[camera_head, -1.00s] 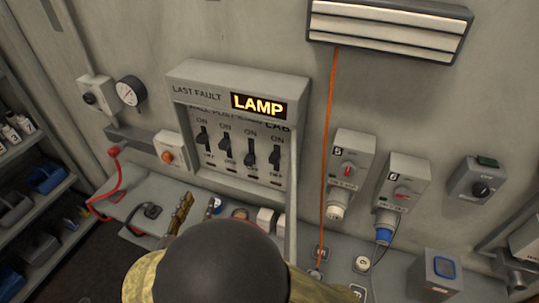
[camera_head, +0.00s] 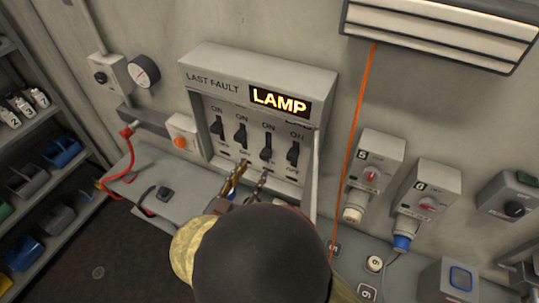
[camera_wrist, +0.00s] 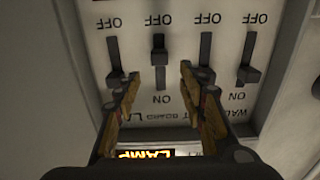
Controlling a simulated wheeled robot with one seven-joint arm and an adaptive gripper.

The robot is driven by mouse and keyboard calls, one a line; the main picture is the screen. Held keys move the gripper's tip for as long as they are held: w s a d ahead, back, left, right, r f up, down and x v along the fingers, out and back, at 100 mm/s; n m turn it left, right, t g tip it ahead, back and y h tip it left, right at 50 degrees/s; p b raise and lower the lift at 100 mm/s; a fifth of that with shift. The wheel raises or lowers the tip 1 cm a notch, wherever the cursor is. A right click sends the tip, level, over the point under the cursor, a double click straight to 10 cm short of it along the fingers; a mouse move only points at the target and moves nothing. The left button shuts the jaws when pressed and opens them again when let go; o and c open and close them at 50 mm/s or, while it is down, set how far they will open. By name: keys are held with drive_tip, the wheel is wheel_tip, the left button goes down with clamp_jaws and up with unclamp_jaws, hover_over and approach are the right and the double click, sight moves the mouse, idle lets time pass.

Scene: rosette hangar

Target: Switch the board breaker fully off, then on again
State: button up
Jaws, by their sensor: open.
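The breaker panel (camera_head: 192,107) is on the wall in the head view, a "LAST FAULT" box with a lit "LAMP" display. It has a row of black levers under ON and OFF marks. The board breaker lever (camera_head: 266,153) is third from left; in the upside-down wrist view this lever (camera_wrist: 158,56) is second from left. Its handle sits nearer OFF than its neighbours, which are toward ON; whether it is fully off I cannot tell. My gripper (camera_head: 248,177) is open just below and in front of the levers. Its fingers (camera_wrist: 158,85) straddle the board lever's column, apparently without contact.
A pressure gauge (camera_head: 144,70) and orange button (camera_head: 181,142) are left of the panel. An orange cord (camera_head: 357,125) hangs to its right, beside socket units 5 (camera_head: 378,160) and 6 (camera_head: 430,195). A grey ledge (camera_head: 150,190) runs below; shelves stand far left.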

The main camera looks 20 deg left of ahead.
sight(263, 156)
drive_tip(key=w, duration=0.6)
drive_tip(key=shift+w+d+p, duration=0.25)
drive_tip(key=shift+w+p, duration=0.05)
drive_tip(key=shift+w, duration=0.1)
drive_tip(key=shift+c, duration=0.8)
clamp_jaws()
